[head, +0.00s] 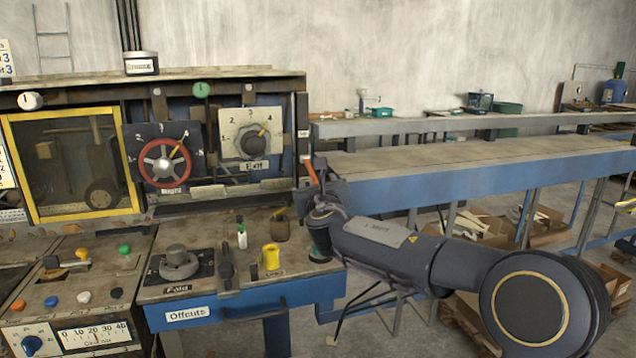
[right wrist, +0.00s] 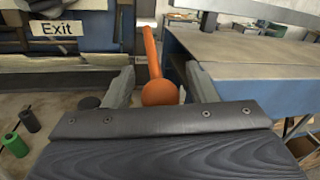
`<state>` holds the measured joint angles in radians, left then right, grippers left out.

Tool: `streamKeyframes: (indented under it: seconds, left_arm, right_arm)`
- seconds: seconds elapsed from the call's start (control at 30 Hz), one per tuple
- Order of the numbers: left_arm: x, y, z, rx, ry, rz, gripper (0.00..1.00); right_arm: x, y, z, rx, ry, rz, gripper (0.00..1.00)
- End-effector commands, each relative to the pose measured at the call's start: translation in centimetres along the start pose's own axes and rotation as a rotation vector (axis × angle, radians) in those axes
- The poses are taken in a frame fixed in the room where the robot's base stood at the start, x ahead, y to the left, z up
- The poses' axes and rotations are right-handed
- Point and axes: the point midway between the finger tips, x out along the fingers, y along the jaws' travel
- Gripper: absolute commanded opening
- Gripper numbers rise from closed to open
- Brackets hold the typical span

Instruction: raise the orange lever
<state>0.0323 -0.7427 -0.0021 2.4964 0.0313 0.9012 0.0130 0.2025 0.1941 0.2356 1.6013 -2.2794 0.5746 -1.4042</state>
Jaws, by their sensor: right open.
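The orange lever (head: 311,172) is at the right end of the machine, beside the blue conveyor frame, partly hidden by my right gripper in the head view. In the right wrist view the lever (right wrist: 151,50) shows as an orange rod with a round ball end (right wrist: 160,92) nearest the camera. My right gripper (head: 317,182) is at the lever. In the right wrist view its two grey fingers (right wrist: 161,85) are open, one on each side of the ball, with gaps between. My left gripper is not in view.
The machine panel with the red-rimmed dial (head: 165,163) and the Exit dial (head: 251,134) stands left of the gripper. A yellow knob (head: 270,257) and small bottles (head: 241,236) are on the lower bench. The blue conveyor table (head: 440,185) runs off to the right.

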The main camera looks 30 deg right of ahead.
Motion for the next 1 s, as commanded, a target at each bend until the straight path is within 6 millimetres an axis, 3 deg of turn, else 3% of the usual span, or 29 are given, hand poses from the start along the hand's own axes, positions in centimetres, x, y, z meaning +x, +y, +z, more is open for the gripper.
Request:
streamKeyframes:
  seconds: [0.23,0.63,0.87,1.0]
  left_arm:
    - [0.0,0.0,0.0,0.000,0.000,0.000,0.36]
    - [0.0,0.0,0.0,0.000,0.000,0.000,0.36]
    - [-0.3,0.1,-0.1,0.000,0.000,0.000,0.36]
    - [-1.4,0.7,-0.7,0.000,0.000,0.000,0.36]
  right_arm:
    - [0.1,0.0,0.0,0.000,0.000,0.000,0.52]
    - [0.1,0.0,0.0,0.000,0.000,0.000,0.00]
    - [0.0,0.0,0.2,0.000,0.006,0.001,0.00]
    - [-0.1,-0.2,0.9,-0.006,0.033,0.008,0.00]
